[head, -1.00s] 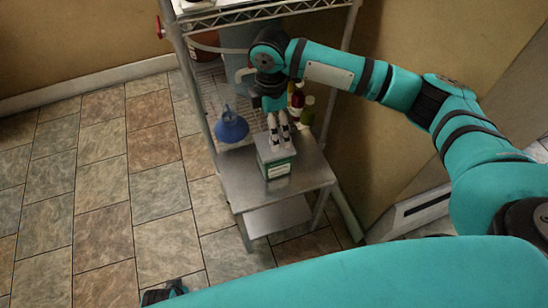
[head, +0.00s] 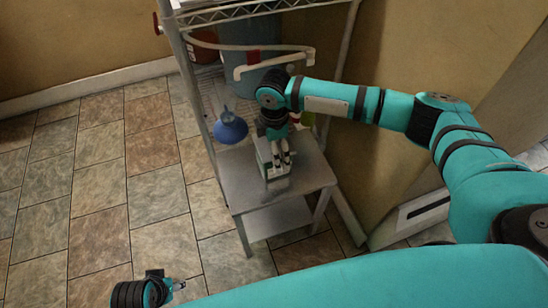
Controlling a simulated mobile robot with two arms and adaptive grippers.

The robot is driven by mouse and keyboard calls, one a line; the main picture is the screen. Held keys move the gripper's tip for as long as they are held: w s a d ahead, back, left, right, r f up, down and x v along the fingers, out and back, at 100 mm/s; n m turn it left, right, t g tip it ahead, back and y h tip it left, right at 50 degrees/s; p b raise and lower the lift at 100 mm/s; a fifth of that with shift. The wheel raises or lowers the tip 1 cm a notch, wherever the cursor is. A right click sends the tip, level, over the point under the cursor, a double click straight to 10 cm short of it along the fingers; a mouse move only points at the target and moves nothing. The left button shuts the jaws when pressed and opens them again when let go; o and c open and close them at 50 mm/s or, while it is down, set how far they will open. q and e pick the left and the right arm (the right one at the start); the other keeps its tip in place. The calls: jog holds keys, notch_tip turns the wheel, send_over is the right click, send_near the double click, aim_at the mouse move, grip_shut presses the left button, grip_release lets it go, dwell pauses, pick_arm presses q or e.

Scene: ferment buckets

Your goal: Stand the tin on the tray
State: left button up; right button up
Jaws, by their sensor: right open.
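The tin (head: 262,152), a boxy pale and green container, stands on the steel top of a small stand (head: 240,188). My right gripper (head: 281,164) points down in front of the tin and hides much of it. Its fingers are open, and I cannot tell whether they touch the tin. I cannot make out a tray separate from the steel top. My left gripper (head: 178,286) shows at the bottom left over the floor, far from the tin; its finger opening is unclear.
A blue funnel (head: 230,128) is on the wire rack behind the stand, left of my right wrist. A large blue bucket (head: 250,62) and a pale tube (head: 275,62) are farther back. The steel top's left and right front areas are clear.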

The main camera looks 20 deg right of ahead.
jog(key=shift+s+f, duration=0.25)
jog(key=shift+f, duration=0.2)
jog(key=c, duration=1)
jog(key=shift+c, duration=1)
jog(key=shift+r, duration=0.15)
